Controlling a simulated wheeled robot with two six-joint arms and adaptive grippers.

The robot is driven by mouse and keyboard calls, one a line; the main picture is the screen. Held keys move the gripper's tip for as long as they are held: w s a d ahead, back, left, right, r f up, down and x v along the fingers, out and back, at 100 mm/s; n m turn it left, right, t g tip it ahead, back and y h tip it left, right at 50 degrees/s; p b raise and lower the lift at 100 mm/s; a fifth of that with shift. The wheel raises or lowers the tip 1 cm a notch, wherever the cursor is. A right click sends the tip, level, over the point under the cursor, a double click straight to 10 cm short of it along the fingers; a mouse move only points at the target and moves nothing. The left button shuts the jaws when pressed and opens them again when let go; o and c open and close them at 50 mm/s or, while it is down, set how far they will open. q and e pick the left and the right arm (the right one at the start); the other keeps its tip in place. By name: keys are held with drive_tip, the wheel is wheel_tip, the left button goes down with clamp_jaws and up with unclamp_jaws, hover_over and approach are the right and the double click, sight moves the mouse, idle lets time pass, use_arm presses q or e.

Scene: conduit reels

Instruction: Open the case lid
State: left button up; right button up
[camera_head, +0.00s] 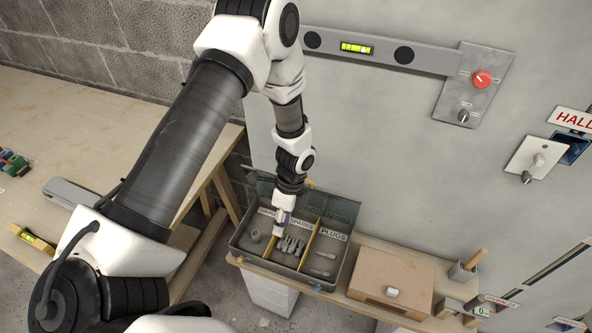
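The grey case (333,282) stands on a low wooden bench beside the wall. Its dark lid (340,207) is raised at the back, and the inside shows. Yellow dividers split the case into compartments with grey fittings in them; one label reads PLUGS. My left arm reaches down from above, and my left gripper (280,228) is over the case, near the left divider and the middle compartment. It hides part of the lid and labels. Its fingers are too small to tell whether they are open or shut, or touching anything. My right gripper is not in view.
A brown box (392,272) with a small white piece at its front stands right of the case. A holder (461,271) with a wooden handle is further right. A wall panel with a red knob (481,79) is above. A wooden table (90,130) is at left.

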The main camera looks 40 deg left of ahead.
use_arm(q)
drive_tip(key=w+a+r+t, duration=0.1)
drive_tip(key=w+r, duration=0.2)
drive_tip(key=r, duration=0.1)
drive_tip(key=w+a+r+t+p, duration=0.1)
drive_tip(key=w+r, duration=0.3)
drive_tip(key=r, duration=0.1)
drive_tip(key=w+a+r+t, duration=0.1)
drive_tip(key=w+r, duration=0.3)
drive_tip(key=r, duration=0.1)
drive_tip(key=shift+w+a+t, duration=0.15)
drive_tip(key=shift+a+t, duration=0.05)
drive_tip(key=shift+t, duration=0.1)
drive_tip(key=f+p, duration=0.1)
drive_tip(key=f, duration=0.3)
drive_tip(key=f+p, duration=0.1)
drive_tip(key=f, duration=0.3)
drive_tip(key=shift+w, duration=0.2)
clamp_jaws()
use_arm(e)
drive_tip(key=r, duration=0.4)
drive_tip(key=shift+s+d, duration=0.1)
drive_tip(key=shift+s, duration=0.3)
